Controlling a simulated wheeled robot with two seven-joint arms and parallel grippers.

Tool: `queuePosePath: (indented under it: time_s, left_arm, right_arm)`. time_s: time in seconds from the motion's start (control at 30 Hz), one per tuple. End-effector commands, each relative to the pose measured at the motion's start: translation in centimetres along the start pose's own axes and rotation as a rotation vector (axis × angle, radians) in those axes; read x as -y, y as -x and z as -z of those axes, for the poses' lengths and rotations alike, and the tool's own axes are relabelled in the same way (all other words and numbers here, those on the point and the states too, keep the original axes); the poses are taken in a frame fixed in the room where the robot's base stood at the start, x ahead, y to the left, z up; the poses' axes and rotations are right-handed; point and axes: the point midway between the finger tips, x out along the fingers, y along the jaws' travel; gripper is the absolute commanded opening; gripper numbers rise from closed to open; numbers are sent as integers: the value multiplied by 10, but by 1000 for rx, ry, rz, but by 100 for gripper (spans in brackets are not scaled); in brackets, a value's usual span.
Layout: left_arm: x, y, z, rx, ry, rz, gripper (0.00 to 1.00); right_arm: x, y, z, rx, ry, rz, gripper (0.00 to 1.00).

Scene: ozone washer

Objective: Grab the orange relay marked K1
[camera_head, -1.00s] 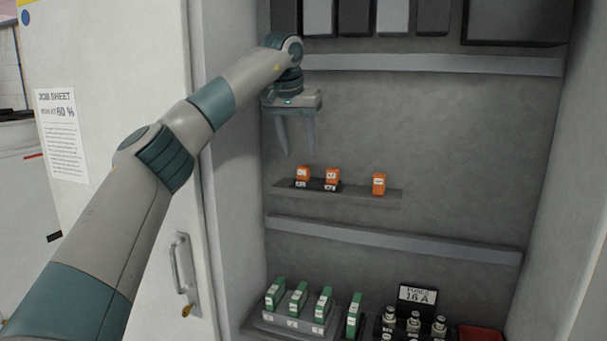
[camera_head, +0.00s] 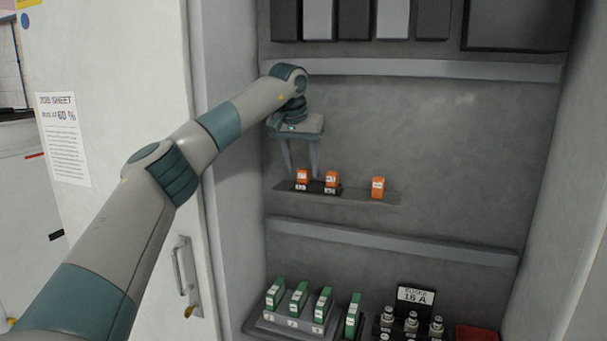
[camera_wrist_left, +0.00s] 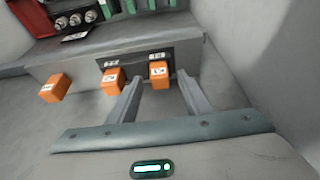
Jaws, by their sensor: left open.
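Two orange relays sit side by side in black sockets on a small grey shelf: a left one (camera_head: 302,176) and a middle one (camera_head: 332,179). A third orange relay (camera_head: 378,187) stands apart to the right. Their labels are too small to read surely, so I cannot tell which is K1. My left gripper (camera_head: 303,172) is open, pointing down, with its fingertips at the left relay. In the left wrist view, that relay (camera_wrist_left: 158,70) appears between the open fingers (camera_wrist_left: 159,82); the middle relay (camera_wrist_left: 113,80) lies just outside them. I cannot see contact.
Below are green modules (camera_head: 298,298) on a grey block, fuses (camera_head: 412,322) and a red bin (camera_head: 478,334). A grey rail (camera_head: 400,240) runs beneath the relay shelf (camera_head: 390,199). The cabinet's left wall (camera_head: 230,200) is close to my arm. The back wall at right is clear.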

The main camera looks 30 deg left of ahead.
Motion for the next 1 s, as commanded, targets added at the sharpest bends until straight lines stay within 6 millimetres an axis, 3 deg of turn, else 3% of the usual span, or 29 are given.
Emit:
queuePosePath:
  time_s: [0.17,0.6,0.8,1.0]
  left_arm:
    - [0,-11,-1,0,0,0,45]
    - [0,-11,-1,0,0,0,45]
    - [0,-11,-1,0,0,0,0]
    - [0,-11,-1,0,0,0,0]
  right_arm:
    - [0,4,1,0,0,0,31]
    - [-2,4,0,0,1,-2,31]
    - [-3,4,0,0,1,-3,31]
    - [-3,4,0,0,1,-3,31]
